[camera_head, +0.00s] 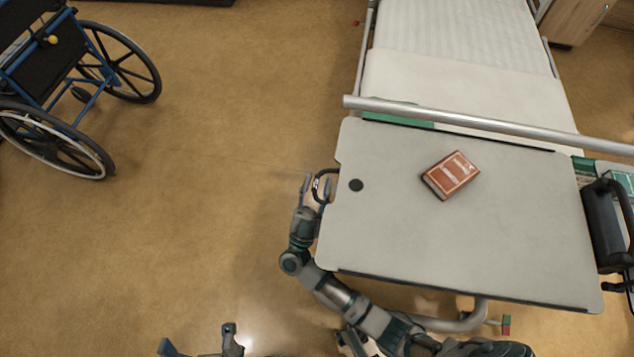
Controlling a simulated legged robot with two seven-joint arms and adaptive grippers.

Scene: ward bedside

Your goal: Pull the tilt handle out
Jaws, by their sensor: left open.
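The tilt handle (317,184) is a small dark loop at the left edge of the grey overbed table top (440,240). My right gripper (315,188) is at this handle, its arm reaching in from the lower right. Its two fingers stand apart, one on the left of the handle's outer bar and one at the bar's right, near the table edge. Contact with the handle cannot be made out. My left gripper (197,342) is open and empty at the bottom edge, low left, away from the table and partly cut off.
A bed (450,80) with a metal rail (480,122) stands behind. A wheelchair (80,80) is at the upper left. The floor between is clear.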

